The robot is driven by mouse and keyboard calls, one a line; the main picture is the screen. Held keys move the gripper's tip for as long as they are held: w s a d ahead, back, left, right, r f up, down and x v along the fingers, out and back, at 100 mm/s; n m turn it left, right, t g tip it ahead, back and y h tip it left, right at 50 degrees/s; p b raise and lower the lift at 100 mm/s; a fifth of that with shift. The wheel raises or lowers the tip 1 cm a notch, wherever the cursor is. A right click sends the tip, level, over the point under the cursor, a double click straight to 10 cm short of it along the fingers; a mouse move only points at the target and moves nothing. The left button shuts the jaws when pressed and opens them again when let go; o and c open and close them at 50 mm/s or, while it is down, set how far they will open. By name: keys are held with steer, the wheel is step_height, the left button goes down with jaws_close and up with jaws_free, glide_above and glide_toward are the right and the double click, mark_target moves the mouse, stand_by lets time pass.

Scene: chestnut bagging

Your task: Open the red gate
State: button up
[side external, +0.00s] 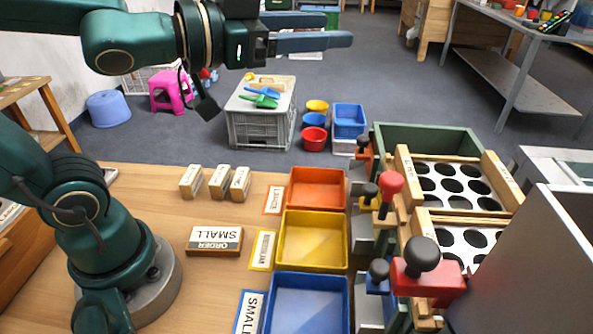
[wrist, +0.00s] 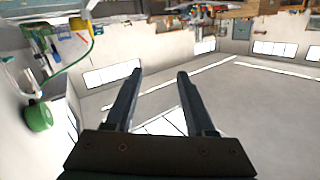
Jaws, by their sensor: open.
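A red gate block (side external: 428,284) with a dark grey round knob (side external: 422,254) sits at the front right of the sorting rack in the side view. Farther back, a red knob (side external: 390,184) stands on another gate. My gripper (side external: 335,30) is high at the top of the side view, far above and behind the rack, touching nothing. In the wrist view its two fingers (wrist: 159,75) are spread apart with nothing between them. The wrist view shows only the room, tilted, with no gate in it.
Orange (side external: 318,190), yellow (side external: 313,242) and blue (side external: 306,305) trays line the rack's left. Smaller dark-knobbed gates stand beside them. A grey panel (side external: 530,270) rises right of the red block. Wooden blocks (side external: 215,181) and an order sign (side external: 214,241) lie on the table.

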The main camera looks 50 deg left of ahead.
steer(key=d+r+m+h, duration=0.1)
steer(key=d+m+h, duration=0.4)
steer(key=d+h, duration=0.2)
steer(key=s+d+f+m+g+h, duration=0.3)
steer(key=s+d+m+g+h, duration=0.1)
steer(key=s+d+g, duration=0.2)
steer(key=s+d+f+m+g+h, duration=0.4)
steer(key=s+d+g, duration=0.2)
steer(key=d+g, duration=0.2)
steer(key=g, duration=0.2)
steer(key=shift+s+f+m+g, duration=0.15)
steer(key=shift+m+g, duration=0.15)
steer(key=shift+g, duration=0.1)
jaws_close()
steer(key=shift+a, duration=0.1)
